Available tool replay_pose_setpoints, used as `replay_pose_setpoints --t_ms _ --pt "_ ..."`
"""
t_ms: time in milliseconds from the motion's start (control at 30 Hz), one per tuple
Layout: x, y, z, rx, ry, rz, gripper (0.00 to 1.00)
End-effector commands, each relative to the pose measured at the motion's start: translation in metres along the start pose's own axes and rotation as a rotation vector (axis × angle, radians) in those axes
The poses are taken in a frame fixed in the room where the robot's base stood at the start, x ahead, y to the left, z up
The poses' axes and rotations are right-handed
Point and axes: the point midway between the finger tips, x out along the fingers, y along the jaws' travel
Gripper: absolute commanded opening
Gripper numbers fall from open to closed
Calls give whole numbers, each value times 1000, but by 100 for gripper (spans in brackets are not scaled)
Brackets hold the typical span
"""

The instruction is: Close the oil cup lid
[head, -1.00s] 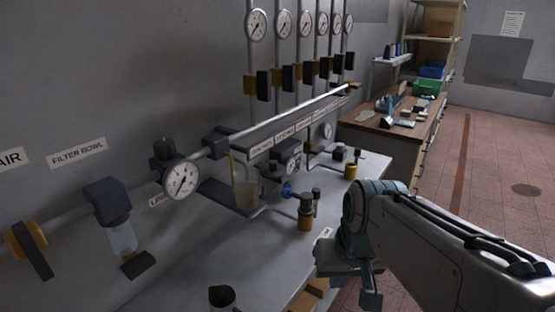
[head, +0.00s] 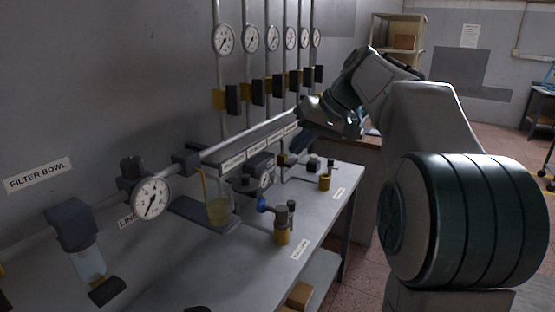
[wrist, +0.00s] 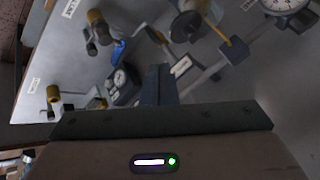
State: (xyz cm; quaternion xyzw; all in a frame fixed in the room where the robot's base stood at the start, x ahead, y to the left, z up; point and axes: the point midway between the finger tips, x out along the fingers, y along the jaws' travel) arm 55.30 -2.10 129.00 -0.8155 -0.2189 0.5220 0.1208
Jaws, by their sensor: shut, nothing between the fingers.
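My gripper (head: 297,143) is shut and empty, held above the far part of the bench near the wall labels. In the wrist view its dark fingers (wrist: 158,84) are together, pointing at the bench fittings. A near brass cup (head: 282,237) with a dark top stands on the bench, with a blue knob (head: 262,204) beside it. A far brass cup (head: 325,183) with dark fittings stands near the bench's far end. I cannot tell which is the oil cup, or how its lid stands. The gripper touches neither cup.
A clear vessel with yellowish liquid (head: 219,211) sits on a small wall shelf under a pipe. A line gauge (head: 151,197) and a filter bowl (head: 89,262) are at left. Several gauges (head: 223,39) line the wall.

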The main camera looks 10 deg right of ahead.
Motion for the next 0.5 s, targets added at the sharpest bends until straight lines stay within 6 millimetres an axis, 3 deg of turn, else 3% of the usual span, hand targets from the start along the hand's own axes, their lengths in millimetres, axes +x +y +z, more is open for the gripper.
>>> replay_pose_setpoints --t_ms 467,500 --pt "94 0 1 2 -5 0 0" --pt "96 -8 0 -2 -3 0 0"
